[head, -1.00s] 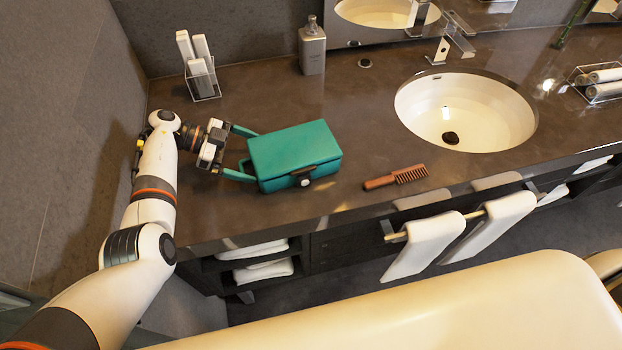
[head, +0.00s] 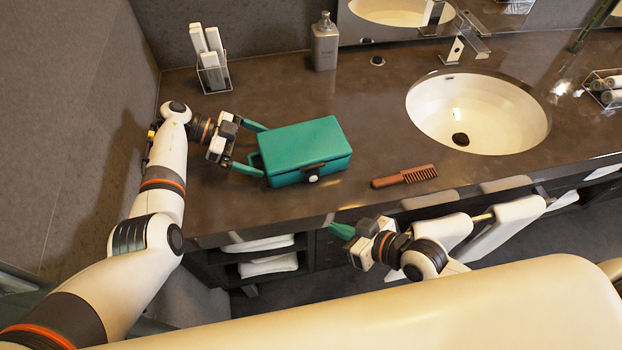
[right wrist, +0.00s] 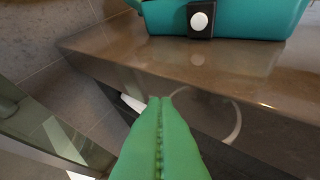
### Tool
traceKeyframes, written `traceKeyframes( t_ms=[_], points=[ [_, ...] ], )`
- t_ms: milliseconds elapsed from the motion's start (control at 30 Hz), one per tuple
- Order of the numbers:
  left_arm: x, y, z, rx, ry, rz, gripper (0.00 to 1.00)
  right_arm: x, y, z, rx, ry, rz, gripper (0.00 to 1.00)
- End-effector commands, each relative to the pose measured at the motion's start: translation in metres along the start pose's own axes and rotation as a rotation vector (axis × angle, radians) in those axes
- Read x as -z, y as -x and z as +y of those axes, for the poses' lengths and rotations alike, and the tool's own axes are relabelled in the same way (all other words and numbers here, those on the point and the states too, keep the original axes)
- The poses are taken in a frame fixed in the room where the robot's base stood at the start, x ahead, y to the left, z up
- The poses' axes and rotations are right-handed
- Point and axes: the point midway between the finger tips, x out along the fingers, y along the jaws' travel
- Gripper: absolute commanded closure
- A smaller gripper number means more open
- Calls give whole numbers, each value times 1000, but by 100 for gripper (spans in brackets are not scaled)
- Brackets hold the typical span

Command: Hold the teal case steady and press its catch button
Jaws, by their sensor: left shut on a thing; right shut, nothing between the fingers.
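The teal case (head: 300,148) lies closed on the dark counter, left of the sink. Its catch, a dark plate with a round white button (head: 313,179), is on the front face. The button also shows at the top of the right wrist view (right wrist: 199,21). My right gripper (head: 333,229) is shut and empty, in front of the counter edge, below and apart from the catch. Its closed green fingers (right wrist: 161,99) show in the right wrist view.
A brown comb (head: 404,176) lies right of the case. The sink (head: 478,112) is farther right. A soap bottle (head: 325,42) and a clear holder (head: 211,72) stand at the back. White towels (head: 505,230) hang below the counter edge, near my right arm.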

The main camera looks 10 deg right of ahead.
Motion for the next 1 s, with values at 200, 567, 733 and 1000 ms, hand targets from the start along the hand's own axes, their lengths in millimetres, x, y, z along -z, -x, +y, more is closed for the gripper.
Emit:
traceKeyframes(
  t_ms=[200, 567, 733, 1000],
  points=[
    [21, -13, -12, 22, 24, 24, 13, -17, 8, 17, -44, 10, -30, 100],
    [21, -13, -12, 22, 24, 25, 12, -18, 8, 17, -45, 10, -32, 100],
    [21, -13, -12, 22, 24, 25, 12, -24, 0, 12, -44, 9, -34, 100],
    [21, -13, -12, 22, 24, 25, 12, -44, -26, -6, -43, 9, -34, 100]
  ],
)
